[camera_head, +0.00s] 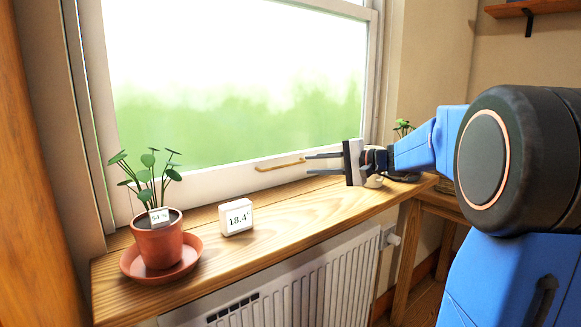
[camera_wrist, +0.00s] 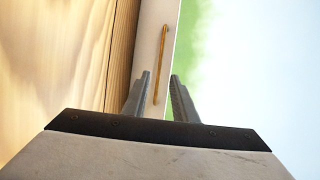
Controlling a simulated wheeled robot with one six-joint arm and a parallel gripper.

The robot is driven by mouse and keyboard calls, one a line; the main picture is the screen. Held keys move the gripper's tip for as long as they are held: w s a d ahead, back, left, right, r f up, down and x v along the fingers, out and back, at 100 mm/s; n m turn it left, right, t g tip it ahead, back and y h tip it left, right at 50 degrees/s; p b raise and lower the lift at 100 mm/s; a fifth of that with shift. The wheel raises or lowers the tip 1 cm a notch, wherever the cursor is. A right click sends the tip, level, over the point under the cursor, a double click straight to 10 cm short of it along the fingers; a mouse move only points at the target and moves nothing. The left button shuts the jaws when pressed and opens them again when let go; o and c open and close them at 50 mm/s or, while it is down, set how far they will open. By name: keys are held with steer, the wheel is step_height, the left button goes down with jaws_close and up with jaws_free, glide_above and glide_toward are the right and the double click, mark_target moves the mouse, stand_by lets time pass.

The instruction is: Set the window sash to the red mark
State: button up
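The window sash (camera_head: 222,180) has a white bottom rail and a glass pane. The sash appears down, its rail at the wooden sill. A brass bar handle (camera_head: 281,164) runs along the bottom rail. It also shows in the wrist view (camera_wrist: 161,62), ahead of and between the fingers. My gripper (camera_head: 308,164) is open, to the right of the handle, with its fingers pointing left towards it. The fingers (camera_wrist: 158,82) look apart and empty in the wrist view. I cannot make out a red mark in either view.
On the wooden sill (camera_head: 300,208) stand a potted plant (camera_head: 158,241) in a saucer and a white 18.4 display (camera_head: 236,215). Another plant (camera_head: 403,128) is behind my gripper. A radiator (camera_head: 310,283) is below. The sill between display and gripper is clear.

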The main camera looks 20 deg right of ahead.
mark_target(287, 165)
steer(key=x, duration=0.9)
jaws_close()
stand_by(1.4)
